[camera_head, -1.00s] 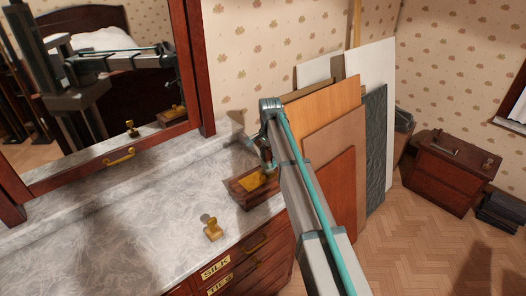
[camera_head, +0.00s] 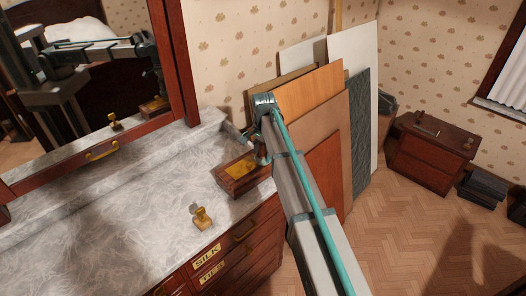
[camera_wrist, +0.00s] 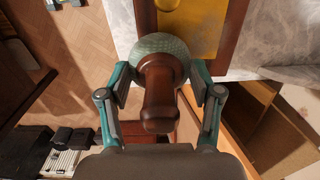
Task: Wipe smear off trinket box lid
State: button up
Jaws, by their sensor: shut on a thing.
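The trinket box (camera_head: 232,187) is dark wood with a brass-coloured lid panel (camera_head: 238,169). It sits near the right end of the marble dresser top. In the wrist view the lid panel (camera_wrist: 203,30) shows at the top, inside its wooden rim (camera_wrist: 235,28). My gripper (camera_wrist: 163,72) is shut on a wiping tool with a brown wooden handle (camera_wrist: 160,95) and a rounded grey-green pad (camera_wrist: 172,43). The pad overlaps the lid's near end in that view. I cannot tell whether it touches. No smear can be made out clearly.
A small brass stamp-like object (camera_head: 202,218) stands on the marble top (camera_head: 120,215), left of the box. A mirror (camera_head: 85,70) rises behind. Several leaning boards (camera_head: 325,140) stand beyond the dresser's right end. The marble's middle is clear.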

jog(key=shift+f, duration=0.4)
jog(key=shift+f, duration=0.3)
dwell(0.3)
jog(key=shift+w+a+r, duration=0.4)
jog(key=shift+w+a, duration=0.7)
jog(key=shift+w, duration=0.05)
jog(key=shift+w+a+r, duration=0.45)
jog(key=shift+w+a, duration=0.6)
jog(key=shift+w, duration=0.05)
jog(key=shift+w+a+r, duration=0.4)
jog(key=shift+w+a, duration=0.7)
jog(key=shift+w, duration=0.05)
jog(key=s+d, duration=0.3)
jog(key=s, duration=0.2)
jog(key=s+d, duration=0.2)
jog(key=s, duration=0.1)
jog(key=shift+d+f, duration=0.3)
jog(key=shift+d, duration=0.05)
jog(key=shift+w, duration=0.1)
jog(key=shift+a, duration=0.1)
jog(key=shift+f, duration=0.1)
